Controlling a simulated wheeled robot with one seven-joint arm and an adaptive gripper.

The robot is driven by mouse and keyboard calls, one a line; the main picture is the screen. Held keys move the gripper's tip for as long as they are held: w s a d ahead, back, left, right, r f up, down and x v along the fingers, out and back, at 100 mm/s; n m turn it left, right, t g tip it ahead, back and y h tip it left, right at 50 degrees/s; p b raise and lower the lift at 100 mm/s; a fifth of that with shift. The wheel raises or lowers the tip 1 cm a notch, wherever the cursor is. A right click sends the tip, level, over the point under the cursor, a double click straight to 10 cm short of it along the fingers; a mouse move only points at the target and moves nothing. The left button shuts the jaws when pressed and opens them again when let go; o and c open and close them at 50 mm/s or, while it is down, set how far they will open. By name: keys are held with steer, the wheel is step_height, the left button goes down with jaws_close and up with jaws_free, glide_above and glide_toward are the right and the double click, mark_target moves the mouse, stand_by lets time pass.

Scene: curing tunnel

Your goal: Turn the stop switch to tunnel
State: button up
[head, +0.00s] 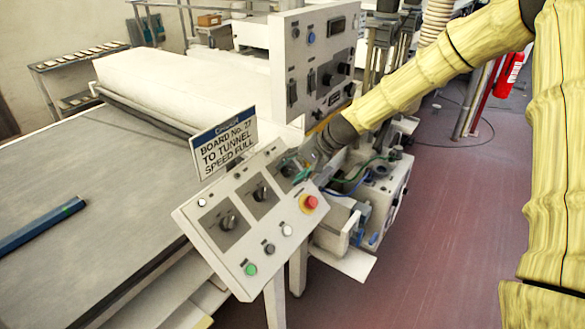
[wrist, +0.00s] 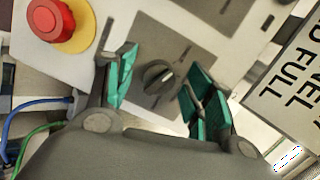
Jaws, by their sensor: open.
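A tilted grey control panel (head: 235,262) carries three dark rotary knobs on dark square plates. My gripper (head: 299,172) is over the upper right knob and partly hides it in the head view. In the wrist view that knob (wrist: 158,77) lies between the two teal fingers of my open gripper (wrist: 157,73). The fingers stand apart from the knob on both sides. The other two are the middle knob (head: 261,192) and the lower left knob (head: 228,221). The plate labels are too small to read, so I cannot tell which knob is the stop switch.
A red emergency button (head: 311,202) on a yellow base sits close to my gripper. A sign (head: 224,147) reading "Board No. 27 to tunnel, speed full" stands behind the panel. A green button (head: 250,269) is at the panel's lower edge. A taller switch cabinet (head: 313,60) rises behind.

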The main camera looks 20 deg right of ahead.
steer(key=shift+w+f, duration=0.1)
steer(key=shift+w, duration=0.05)
steer(key=shift+c, duration=0.7)
steer(key=c, duration=0.9)
steer(key=shift+o, duration=0.2)
